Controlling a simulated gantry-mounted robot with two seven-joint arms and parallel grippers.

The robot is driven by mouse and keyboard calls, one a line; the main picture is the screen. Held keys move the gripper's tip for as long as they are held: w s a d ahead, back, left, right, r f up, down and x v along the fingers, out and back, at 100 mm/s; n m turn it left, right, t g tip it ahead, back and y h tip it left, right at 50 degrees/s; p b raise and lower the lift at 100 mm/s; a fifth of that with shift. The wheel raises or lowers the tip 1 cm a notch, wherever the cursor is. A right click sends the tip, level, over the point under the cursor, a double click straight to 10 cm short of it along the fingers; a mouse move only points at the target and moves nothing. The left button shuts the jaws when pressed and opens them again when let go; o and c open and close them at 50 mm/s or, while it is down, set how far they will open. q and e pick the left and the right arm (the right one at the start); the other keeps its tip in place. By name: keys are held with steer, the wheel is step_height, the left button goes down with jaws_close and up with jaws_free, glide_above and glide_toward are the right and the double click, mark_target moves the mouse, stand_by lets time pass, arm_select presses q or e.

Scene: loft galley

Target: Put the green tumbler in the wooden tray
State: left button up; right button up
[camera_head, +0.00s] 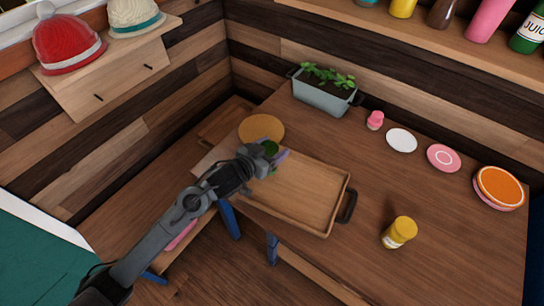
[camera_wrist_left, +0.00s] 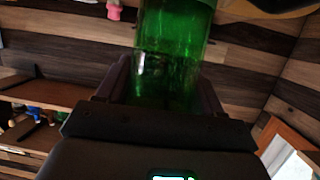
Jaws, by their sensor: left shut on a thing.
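The green tumbler (camera_wrist_left: 172,45) is a clear green glass, held between the fingers of my left gripper (camera_wrist_left: 172,85) in the left wrist view. In the head view my left gripper (camera_head: 268,160) is shut on it, and only a small green part of the tumbler (camera_head: 271,147) shows past the wrist. The gripper is over the left part of the wooden tray (camera_head: 310,187), a shallow rectangular tray with a dark handle at its right end. The visible part of the tray is empty. The arm hides its left end. My right gripper is not in view.
A round wooden board (camera_head: 262,127) lies behind the gripper. A planter (camera_head: 322,96) stands at the back. Plates (camera_head: 444,158) and a pink shaker (camera_head: 375,120) are farther right.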

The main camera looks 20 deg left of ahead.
arm_select(q)
step_height(320, 180, down, 4)
steer(key=shift+r+b, duration=0.15)
steer(key=shift+b, duration=0.55)
steer(key=o, duration=1.1)
steer(key=shift+o, duration=0.2)
